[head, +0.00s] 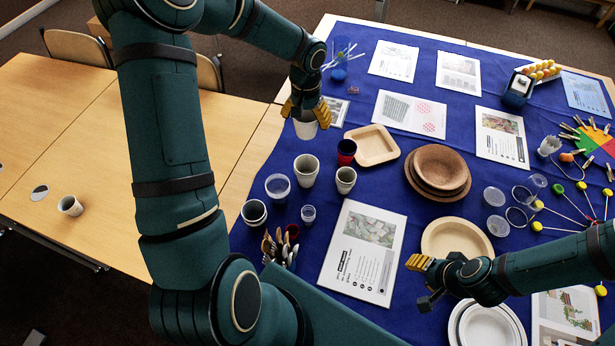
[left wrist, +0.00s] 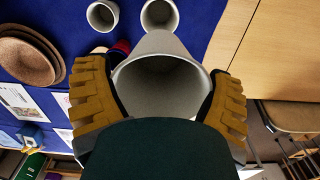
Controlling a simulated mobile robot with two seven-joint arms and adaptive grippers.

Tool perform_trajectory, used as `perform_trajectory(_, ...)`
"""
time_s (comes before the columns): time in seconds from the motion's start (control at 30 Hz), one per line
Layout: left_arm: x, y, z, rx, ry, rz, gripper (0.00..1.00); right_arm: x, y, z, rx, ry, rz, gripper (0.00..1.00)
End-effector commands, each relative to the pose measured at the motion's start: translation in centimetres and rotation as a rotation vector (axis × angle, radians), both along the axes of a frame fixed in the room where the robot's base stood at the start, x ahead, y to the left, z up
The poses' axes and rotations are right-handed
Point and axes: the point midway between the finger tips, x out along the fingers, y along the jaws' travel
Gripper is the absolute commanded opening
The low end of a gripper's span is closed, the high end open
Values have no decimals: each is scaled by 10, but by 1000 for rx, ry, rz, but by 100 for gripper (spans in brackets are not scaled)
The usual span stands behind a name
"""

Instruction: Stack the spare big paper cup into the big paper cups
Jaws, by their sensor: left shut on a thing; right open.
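My left gripper (head: 306,108) is shut on a white paper cup (head: 304,130), the spare big one as far as I can tell. It holds the cup above the far left part of the blue cloth. In the left wrist view the cup (left wrist: 160,85) sits between both fingers, its mouth facing the camera. A white paper cup (head: 306,170) stands nearer me, with a smaller one (head: 345,179) at its right. A cup with doubled rims (head: 254,212), seemingly a nested stack, stands at the left cloth edge. My right gripper (head: 418,263) is open and empty beside a pale round plate (head: 455,238).
A dark red cup (head: 346,152) and square tray (head: 372,145) stand right of the held cup. Brown bowls (head: 440,166) stand mid-table. Another cup (head: 70,205) lies on the wooden table.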

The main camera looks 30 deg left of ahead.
Motion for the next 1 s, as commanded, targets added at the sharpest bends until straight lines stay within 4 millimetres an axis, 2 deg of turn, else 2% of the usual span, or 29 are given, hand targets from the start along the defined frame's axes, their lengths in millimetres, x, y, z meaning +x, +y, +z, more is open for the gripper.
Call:
perform_trajectory(0.03, 0, 0, -9, 0, 0, 0, 72, 0, 0, -10, -1, 1, 0, 47)
perform_trajectory(0.5, 0, 0, -71, 0, 0, 0, 72, -4, 3, -78, -8, 12, 5, 47)
perform_trajectory(0.77, 0, 0, -87, 0, 2, 0, 72, -4, 4, -89, -9, 14, 6, 47)
perform_trajectory(1.0, 0, -1, -129, -2, 3, 0, 72, -6, 4, -93, -9, 18, 10, 47)
